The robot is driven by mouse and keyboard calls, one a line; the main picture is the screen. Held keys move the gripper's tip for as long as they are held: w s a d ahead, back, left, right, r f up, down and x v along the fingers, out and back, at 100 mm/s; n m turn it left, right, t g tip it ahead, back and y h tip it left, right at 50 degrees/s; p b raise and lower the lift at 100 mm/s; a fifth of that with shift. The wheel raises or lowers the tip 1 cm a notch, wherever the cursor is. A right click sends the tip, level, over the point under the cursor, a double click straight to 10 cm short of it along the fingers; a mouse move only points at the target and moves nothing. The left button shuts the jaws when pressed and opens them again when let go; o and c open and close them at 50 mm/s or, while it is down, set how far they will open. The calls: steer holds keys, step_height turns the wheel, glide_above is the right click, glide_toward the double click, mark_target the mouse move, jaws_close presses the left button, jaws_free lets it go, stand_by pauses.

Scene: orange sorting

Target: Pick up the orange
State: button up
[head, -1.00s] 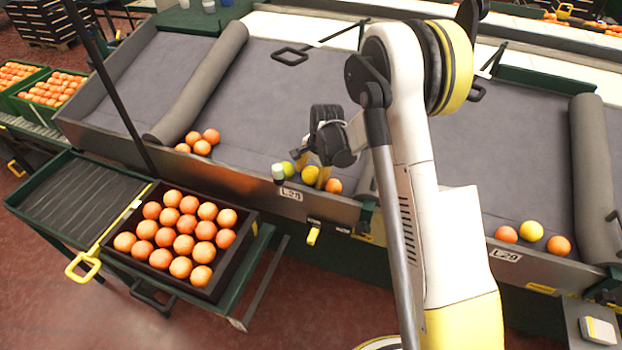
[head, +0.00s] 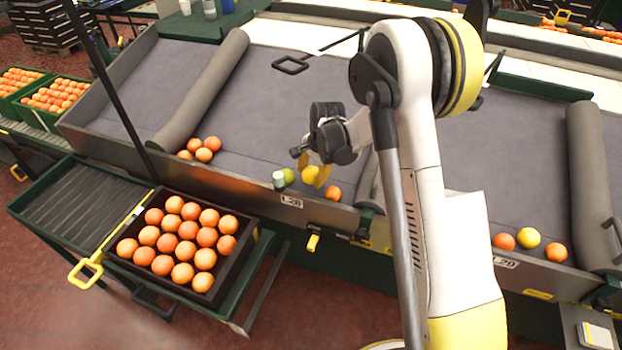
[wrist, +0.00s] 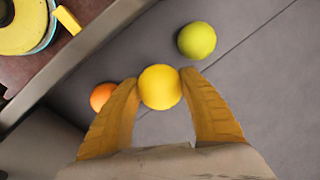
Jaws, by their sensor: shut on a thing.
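A yellow, orange-like fruit (wrist: 160,87) is held between the two yellow fingertips of my gripper (wrist: 158,80) in the wrist view. In the head view this yellow fruit (head: 310,174) shows at the fingers of my gripper (head: 312,172), near the lower edge of the grey sorting bed. An orange fruit (wrist: 102,97) lies left of the fingers in the wrist view; it also shows in the head view (head: 333,193). A yellow-green fruit (wrist: 197,40) lies at the upper right, apart from the fingers; the head view shows it too (head: 288,176).
A dark crate (head: 232,262) full of oranges stands on a green cart at the lower left. A metal edge (head: 240,190) borders the bed. Several oranges (head: 204,154) lie left, and a separate group (head: 529,238) lies right. The upper bed is clear.

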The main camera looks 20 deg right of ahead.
steer(key=s+d+r+p, duration=0.3)
steer(key=s+d+r, duration=0.3)
steer(key=s+r, duration=0.2)
steer(key=shift+s+d+p, duration=0.3)
steer(key=shift+s, duration=0.5)
steer(key=s+d+r+p, duration=0.1)
steer(key=d+r, duration=0.1)
steer(key=s+d+r+p, duration=0.1)
steer(key=d+r, duration=0.1)
steer(key=s+d+r+p, duration=0.1)
steer(key=d+r, duration=0.1)
steer(key=shift+s+d, duration=0.35)
steer(key=shift+d, duration=0.05)
steer(key=s+d+f+b, duration=0.2)
steer(key=d, duration=0.1)
steer(key=s+d+f+b, duration=0.1)
steer(key=d+f+b, duration=0.1)
steer(key=d, duration=0.2)
steer(key=s+d+f+b, duration=0.1)
steer(key=s+d+b, duration=0.1)
steer(key=d, duration=0.1)
steer(key=shift+s+d+f, duration=0.35)
steer(key=shift+d+f, duration=0.05)
